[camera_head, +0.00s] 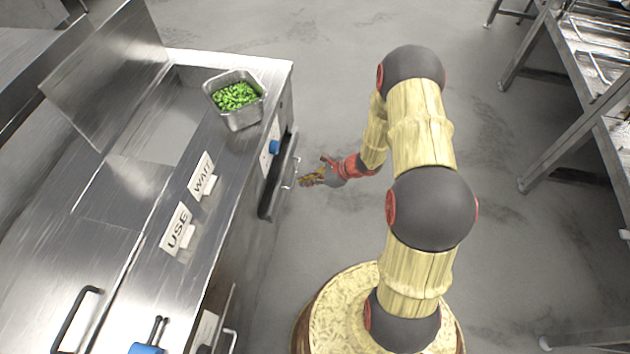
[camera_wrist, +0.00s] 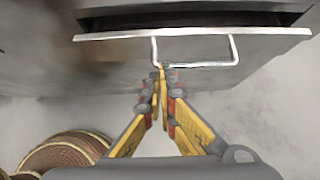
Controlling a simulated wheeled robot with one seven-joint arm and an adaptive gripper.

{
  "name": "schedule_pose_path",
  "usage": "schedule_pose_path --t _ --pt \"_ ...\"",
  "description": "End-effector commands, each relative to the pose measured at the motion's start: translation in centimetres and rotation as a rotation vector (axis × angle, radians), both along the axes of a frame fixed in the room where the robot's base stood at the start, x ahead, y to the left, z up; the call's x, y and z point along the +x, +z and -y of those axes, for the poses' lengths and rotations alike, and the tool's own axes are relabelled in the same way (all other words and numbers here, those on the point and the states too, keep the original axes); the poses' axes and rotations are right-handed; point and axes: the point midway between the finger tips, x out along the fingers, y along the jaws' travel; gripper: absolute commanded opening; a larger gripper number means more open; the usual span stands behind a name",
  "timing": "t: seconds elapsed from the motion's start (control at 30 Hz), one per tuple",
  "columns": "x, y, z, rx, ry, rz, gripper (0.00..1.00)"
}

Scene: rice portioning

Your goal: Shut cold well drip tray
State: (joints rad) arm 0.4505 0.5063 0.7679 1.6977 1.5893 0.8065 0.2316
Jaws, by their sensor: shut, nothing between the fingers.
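The drip tray (camera_head: 281,176) is a drawer low on the right side of the steel counter, standing out a little from the cabinet. In the wrist view its front panel (camera_wrist: 112,52) runs across the top, with a dark gap above it. Its wire handle (camera_wrist: 236,52) hangs on that front and also shows in the head view (camera_head: 291,173). My gripper (camera_head: 304,181) is shut and empty, just outside the tray. In the wrist view the fingertips (camera_wrist: 161,68) are at the handle's lower left; I cannot tell whether they touch it.
A steel pan of green vegetables (camera_head: 236,98) stands on the counter corner. WAIT (camera_head: 202,175) and USE (camera_head: 177,230) signs stand on the counter (camera_head: 235,165). A raised lid (camera_head: 105,70) is at the back left. Steel racks (camera_head: 575,110) stand at right. The floor between is clear.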

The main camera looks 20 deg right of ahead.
Motion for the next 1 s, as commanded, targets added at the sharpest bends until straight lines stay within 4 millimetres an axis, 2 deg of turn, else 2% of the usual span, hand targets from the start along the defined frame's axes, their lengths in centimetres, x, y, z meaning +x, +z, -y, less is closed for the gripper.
schedule_pose_path --t 0.03,0.1,0.3,0.5,0.83,1.0 --pt "0.4 -1.0 -0.7 0.000 0.004 0.000 0.00" --pt "0.9 -1.9 -1.5 0.001 0.003 -0.001 0.00" --pt "2.5 -1.4 -3.6 0.000 0.003 0.000 0.00" --pt "3.1 -1.3 -4.3 0.000 0.001 0.001 0.00" --pt "3.2 -1.2 -4.4 0.000 0.000 0.000 0.00" --pt "4.6 -1.3 -6.3 -0.001 0.005 0.001 0.00"
